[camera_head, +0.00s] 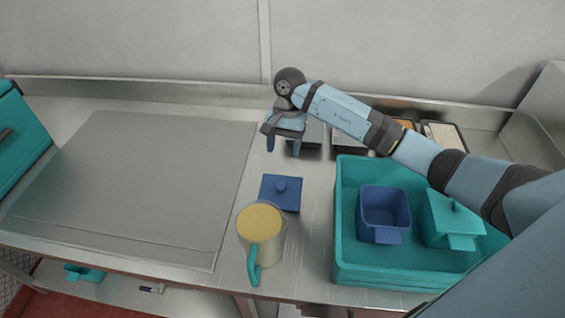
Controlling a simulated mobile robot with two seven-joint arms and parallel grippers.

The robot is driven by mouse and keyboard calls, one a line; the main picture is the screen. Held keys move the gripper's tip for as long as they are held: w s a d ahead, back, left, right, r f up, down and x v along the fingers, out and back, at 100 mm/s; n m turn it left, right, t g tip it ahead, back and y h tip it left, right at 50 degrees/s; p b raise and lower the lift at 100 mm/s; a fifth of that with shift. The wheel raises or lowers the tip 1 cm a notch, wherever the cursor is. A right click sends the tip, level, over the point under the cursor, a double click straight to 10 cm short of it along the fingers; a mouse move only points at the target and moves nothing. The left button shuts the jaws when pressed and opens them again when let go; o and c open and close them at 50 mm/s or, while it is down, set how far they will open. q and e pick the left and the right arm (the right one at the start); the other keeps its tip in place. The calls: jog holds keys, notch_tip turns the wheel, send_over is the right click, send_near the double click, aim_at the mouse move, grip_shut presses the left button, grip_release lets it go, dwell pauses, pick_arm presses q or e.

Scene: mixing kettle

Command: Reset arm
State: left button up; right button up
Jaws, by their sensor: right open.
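My right arm (345,112) reaches in from the right over the back of the steel counter. My right gripper (284,147) points down, open, with nothing between its fingers. It is above the counter, behind the blue lid, and does not touch it. The left gripper is out of view.
A blue square lid (281,194) lies on the counter. A yellow-filled pitcher (262,235) with a teal handle stands in front of it. A teal tray (347,252) holds a blue pot (384,212) and a teal lidded pot (452,218). A flat steel plate (130,180) covers the left.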

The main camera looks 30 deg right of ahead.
jog(key=shift+d+r, duration=0.1)
jog(key=shift+r, duration=0.2)
